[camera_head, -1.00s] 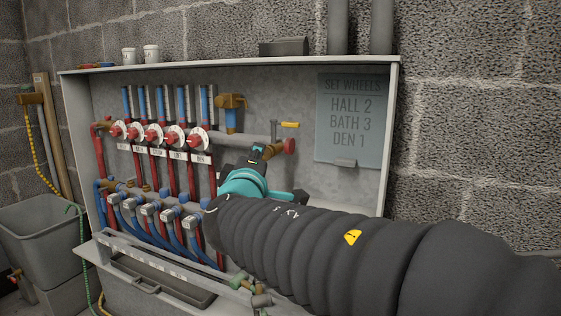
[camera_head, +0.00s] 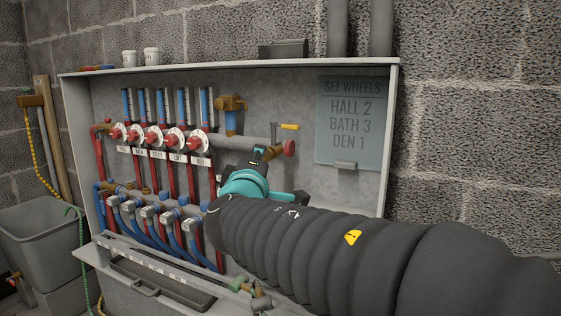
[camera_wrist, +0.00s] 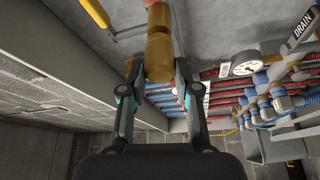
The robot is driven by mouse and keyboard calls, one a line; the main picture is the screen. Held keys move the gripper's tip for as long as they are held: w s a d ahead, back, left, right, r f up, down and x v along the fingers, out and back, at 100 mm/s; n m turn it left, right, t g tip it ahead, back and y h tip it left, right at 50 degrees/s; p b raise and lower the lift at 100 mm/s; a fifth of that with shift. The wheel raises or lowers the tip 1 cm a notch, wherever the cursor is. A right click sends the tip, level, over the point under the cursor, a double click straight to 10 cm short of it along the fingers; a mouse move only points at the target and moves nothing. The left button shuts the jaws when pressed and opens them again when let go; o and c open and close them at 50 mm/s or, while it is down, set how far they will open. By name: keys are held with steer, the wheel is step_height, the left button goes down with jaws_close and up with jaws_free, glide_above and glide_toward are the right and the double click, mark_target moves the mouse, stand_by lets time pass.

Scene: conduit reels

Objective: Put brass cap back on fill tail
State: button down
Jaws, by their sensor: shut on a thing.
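My gripper (camera_wrist: 157,72) is shut on the brass cap (camera_wrist: 159,62), which shows between its fingers in the wrist view. A narrower brass piece (camera_wrist: 158,16), apparently the fill tail, lies in line just beyond the cap. The cap and tail look touching or nearly so; I cannot tell whether the cap is seated. In the head view my gripper (camera_head: 258,154) is by brass fittings (camera_head: 272,152) below the yellow-handled valve, at the right end of the upper pipe. The cap itself is hard to make out there.
A sign plate (camera_head: 349,122) is on the right back panel.

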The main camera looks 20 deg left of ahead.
steer(key=c, duration=0.8)
jaws_free()
steer(key=shift+o, duration=0.2)
steer(key=v, duration=1.2)
